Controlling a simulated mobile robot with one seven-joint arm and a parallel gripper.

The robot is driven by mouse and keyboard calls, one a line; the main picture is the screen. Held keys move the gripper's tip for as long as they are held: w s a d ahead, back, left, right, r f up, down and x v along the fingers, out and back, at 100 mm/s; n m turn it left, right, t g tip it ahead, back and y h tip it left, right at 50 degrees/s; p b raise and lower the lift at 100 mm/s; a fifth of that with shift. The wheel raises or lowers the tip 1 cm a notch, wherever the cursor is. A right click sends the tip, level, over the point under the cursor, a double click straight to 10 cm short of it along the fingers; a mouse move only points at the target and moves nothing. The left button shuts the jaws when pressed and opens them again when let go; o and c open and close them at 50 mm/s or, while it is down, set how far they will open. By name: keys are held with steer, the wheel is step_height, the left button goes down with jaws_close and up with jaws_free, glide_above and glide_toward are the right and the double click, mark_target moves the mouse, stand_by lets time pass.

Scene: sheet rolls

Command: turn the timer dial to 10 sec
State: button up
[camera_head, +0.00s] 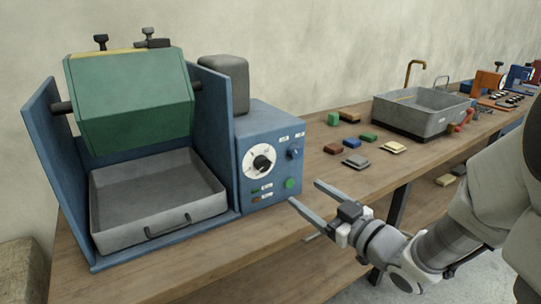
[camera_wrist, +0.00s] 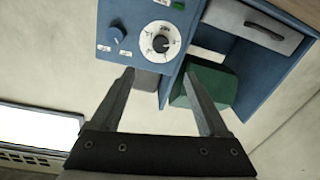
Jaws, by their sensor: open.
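The timer dial (camera_head: 262,163) is a black knob on a round white scale, on the front of the blue control box (camera_head: 271,133). In the wrist view the dial (camera_wrist: 160,43) is between and beyond my fingertips. The scale marks are too small to read in either view. My gripper (camera_head: 304,194) is open and empty, in front of the box and to the lower right of the dial, apart from it. In the wrist view both fingers of my gripper (camera_wrist: 161,73) show, spread apart with nothing between them.
A smaller blue knob (camera_head: 294,152), a green button (camera_head: 289,183) and small switches share the panel. A green drum (camera_head: 130,100) hangs over a grey tray (camera_head: 160,197) at left. Several coloured blocks and a grey basin (camera_head: 420,108) stand along the bench to the right.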

mark_target(265, 166)
steer(key=shift+w+a+r+p, duration=0.15)
steer(key=shift+w+a+p, duration=0.2)
steer(key=shift+p, duration=1.5)
steer(key=b+x, duration=0.1)
steer(key=x, duration=0.6)
steer(key=b+x, duration=0.1)
steer(key=x, duration=0.6)
steer(key=shift+w+a+f, duration=0.1)
steer(key=shift+w+f, duration=0.05)
steer(key=shift+f, duration=0.1)
jaws_close()
